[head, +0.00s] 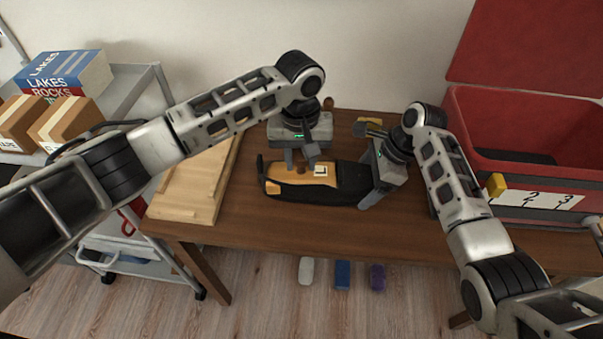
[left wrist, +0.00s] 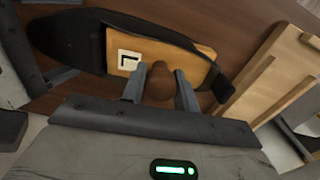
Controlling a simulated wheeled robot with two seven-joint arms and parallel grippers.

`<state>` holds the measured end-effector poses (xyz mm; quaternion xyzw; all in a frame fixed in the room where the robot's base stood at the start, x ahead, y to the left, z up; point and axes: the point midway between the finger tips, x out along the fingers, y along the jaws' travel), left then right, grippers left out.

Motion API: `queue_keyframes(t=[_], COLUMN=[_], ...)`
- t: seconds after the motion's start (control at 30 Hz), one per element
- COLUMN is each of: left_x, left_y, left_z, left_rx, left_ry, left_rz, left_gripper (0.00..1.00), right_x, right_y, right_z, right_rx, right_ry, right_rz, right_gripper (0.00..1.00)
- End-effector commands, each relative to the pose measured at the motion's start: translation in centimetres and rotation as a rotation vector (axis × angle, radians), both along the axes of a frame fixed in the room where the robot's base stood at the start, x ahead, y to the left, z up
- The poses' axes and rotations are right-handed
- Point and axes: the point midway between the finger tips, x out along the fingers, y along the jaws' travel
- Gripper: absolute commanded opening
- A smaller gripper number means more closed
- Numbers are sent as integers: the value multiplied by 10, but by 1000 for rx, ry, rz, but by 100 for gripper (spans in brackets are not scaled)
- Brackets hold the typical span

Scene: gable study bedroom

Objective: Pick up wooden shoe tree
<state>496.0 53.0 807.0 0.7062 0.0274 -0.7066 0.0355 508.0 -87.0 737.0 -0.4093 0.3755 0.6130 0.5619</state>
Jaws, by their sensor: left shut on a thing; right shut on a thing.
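The wooden shoe tree (head: 285,189) is a light wood piece with a brown round knob and a white L-marked tag. It lies inside a black shoe (head: 338,184) on the brown table. In the left wrist view the knob of the shoe tree (left wrist: 160,86) sits between the fingers of my left gripper (left wrist: 160,88), which is shut on it. My left gripper (head: 302,162) comes down over the shoe from behind in the head view. My right gripper (head: 370,188) is shut on the right end of the black shoe; its fingers partly hide that end.
A pale wooden board (head: 205,185) lies on the table's left. An open red bin (head: 525,180) with numbered labels and a yellow block (head: 496,185) stands at right. A grey cart (head: 120,95) with books and boxes is at left. Small white, blue and purple items lie on the floor.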

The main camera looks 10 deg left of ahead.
Motion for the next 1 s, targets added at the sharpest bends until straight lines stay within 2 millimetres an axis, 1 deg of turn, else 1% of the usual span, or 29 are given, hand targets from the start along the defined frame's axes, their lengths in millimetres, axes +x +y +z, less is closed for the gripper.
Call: queue_keyframes(t=[0.13, 0.23, 0.37, 0.5, 0.6, 0.7, 0.8, 1.0], left_x=[0, 0, 1, 1, 0, 0, 0, 0], left_y=[-1, -1, -1, -2, -1, -1, -1, -1], left_z=[3, 12, 36, 66, 82, 94, 100, 101], left_rx=[-3, -4, -4, -5, -3, -2, -2, -2], left_ry=[-1, -2, -4, -5, -3, -2, -2, -1], left_rz=[-1, -2, -2, -3, -3, -2, -2, -2], left_gripper=[10, 10, 10, 10, 10, 10, 10, 10], right_x=[1, 0, 0, 0, 0, 0, 0, 0], right_y=[1, 1, 1, 1, 1, 1, 1, 1], right_z=[1, 1, 1, 1, 1, 1, 1, 1], right_rx=[2, 2, 2, 2, 2, 2, 2, 1], right_ry=[-2, -2, -2, -2, -1, -1, -1, -1], right_rz=[0, 0, 0, 0, 1, 1, 1, 1], right_gripper=[45, 45, 45, 45, 45, 45, 45, 45])
